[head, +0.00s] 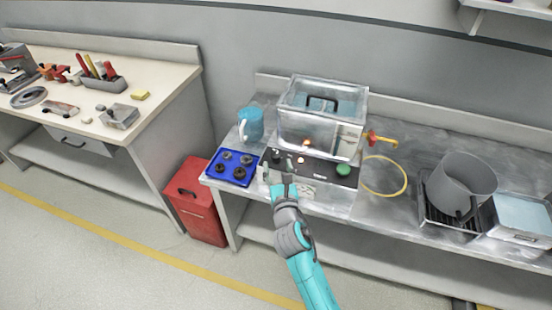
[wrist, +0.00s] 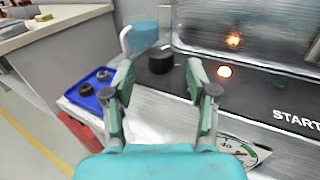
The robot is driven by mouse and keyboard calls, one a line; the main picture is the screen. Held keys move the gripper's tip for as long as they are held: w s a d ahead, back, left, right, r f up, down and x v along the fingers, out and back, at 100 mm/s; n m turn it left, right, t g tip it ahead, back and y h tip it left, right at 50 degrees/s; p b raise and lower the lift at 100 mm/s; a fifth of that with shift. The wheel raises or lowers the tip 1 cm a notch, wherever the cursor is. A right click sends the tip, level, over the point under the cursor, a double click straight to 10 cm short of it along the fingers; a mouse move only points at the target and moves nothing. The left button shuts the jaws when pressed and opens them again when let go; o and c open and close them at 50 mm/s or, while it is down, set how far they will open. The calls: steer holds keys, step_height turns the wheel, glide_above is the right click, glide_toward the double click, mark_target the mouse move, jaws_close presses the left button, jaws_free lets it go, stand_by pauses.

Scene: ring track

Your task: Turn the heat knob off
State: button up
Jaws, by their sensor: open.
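A black round knob (wrist: 160,60) stands out from the dark control panel (head: 322,171) at its left end. In the head view the knob (head: 277,154) is small, just beyond my fingertips. My gripper (head: 277,170) is open, with its fingers pointing at the panel. In the wrist view my gripper (wrist: 160,78) has one finger on each side of the knob's line, and the knob shows between the tips. I cannot tell whether the fingers reach around it.
A clear tank (head: 322,112) stands behind the panel. A green button (head: 343,170) is at the panel's right. A blue tray (head: 233,168) with black round parts and a blue jug (head: 250,125) are at the left. A white dial plate (wrist: 243,151) lies below the panel. A yellow ring (head: 384,191) lies right.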

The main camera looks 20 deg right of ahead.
mark_target(274, 159)
steer(key=s+a, duration=0.1)
steer(key=s, duration=0.6)
steer(key=shift+w+a, duration=0.1)
steer(key=shift+w, duration=0.05)
steer(key=w+m+h, duration=0.1)
steer(key=w+a+f+m+g+h, duration=0.1)
steer(key=h, duration=0.1)
steer(key=w+a+g+h, duration=0.1)
steer(key=shift+w+a+f+m, duration=0.25)
steer(key=shift+f+m, duration=0.1)
steer(key=shift+m, duration=0.05)
steer(key=w+d+m+h, duration=0.1)
steer(key=w, duration=0.1)
steer(key=w+d+r+m+g+h, duration=0.1)
steer(key=w+d+h, duration=0.1)
steer(key=w, duration=0.1)
steer(key=w+d+r+m+h, duration=0.1)
steer(key=w, duration=0.2)
steer(key=shift+d+g+h, duration=0.3)
steer(key=shift+g, duration=0.1)
jaws_close()
